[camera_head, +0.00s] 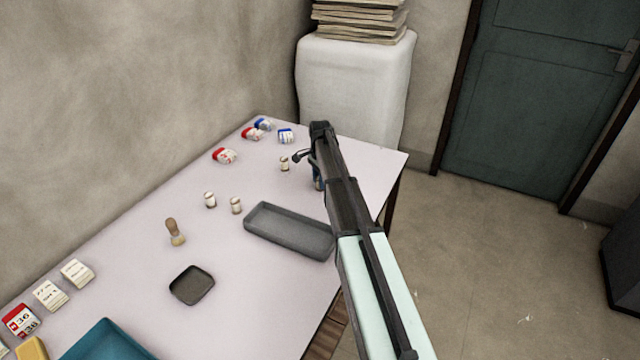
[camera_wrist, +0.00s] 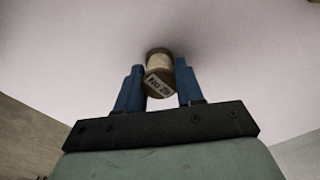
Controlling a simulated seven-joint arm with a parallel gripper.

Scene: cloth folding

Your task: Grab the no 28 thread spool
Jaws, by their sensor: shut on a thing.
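A thread spool (camera_wrist: 159,62) with brown ends and cream thread is between the blue fingers of my gripper (camera_wrist: 160,88) in the wrist view. Its tilted label begins with "NO"; the number is too small to read surely. My gripper is shut on this spool. In the head view my gripper (camera_head: 318,181) is low over the table's right part, and my arm hides the held spool. Three other small spools stand on the table: one just left of my gripper (camera_head: 284,163), and two further left, one (camera_head: 210,200) beside the other (camera_head: 236,205).
A long grey tray (camera_head: 290,232) lies in front of my gripper, with a small dark tray (camera_head: 192,284) and a brush (camera_head: 175,232) to its left. Red and blue boxes (camera_head: 252,133) stand at the back. The table's right edge is close to my arm.

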